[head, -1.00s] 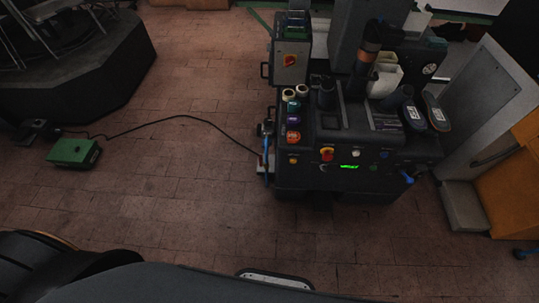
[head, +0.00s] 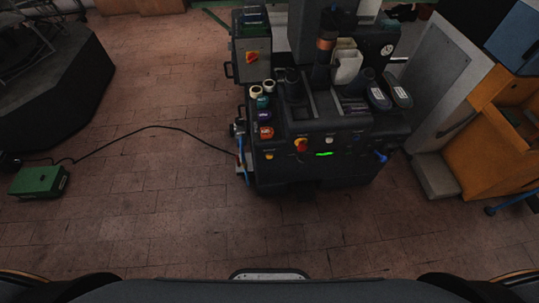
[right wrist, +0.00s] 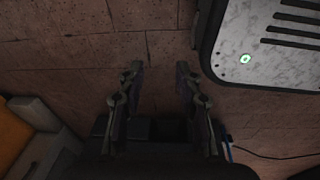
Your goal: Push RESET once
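The black heel press machine (head: 340,172) stands ahead in the head view. Its front panel carries a red-and-yellow knob (head: 301,146), a white button (head: 329,140), a blue button (head: 356,137) and an amber button (head: 269,156). A green lit display (head: 324,154) is below the white button. No RESET label can be read at this size. My right gripper (right wrist: 158,70) is open and empty above the tiled floor in the right wrist view, with no control in that view. My left gripper is not in view.
A green pedal box (head: 39,181) lies on the floor at left, with a black cable (head: 150,127) running towards the machine. A dark platform (head: 50,95) stands at far left. A grey panel (head: 440,85) and orange cabinet (head: 500,130) stand at right. Floor before the machine is clear.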

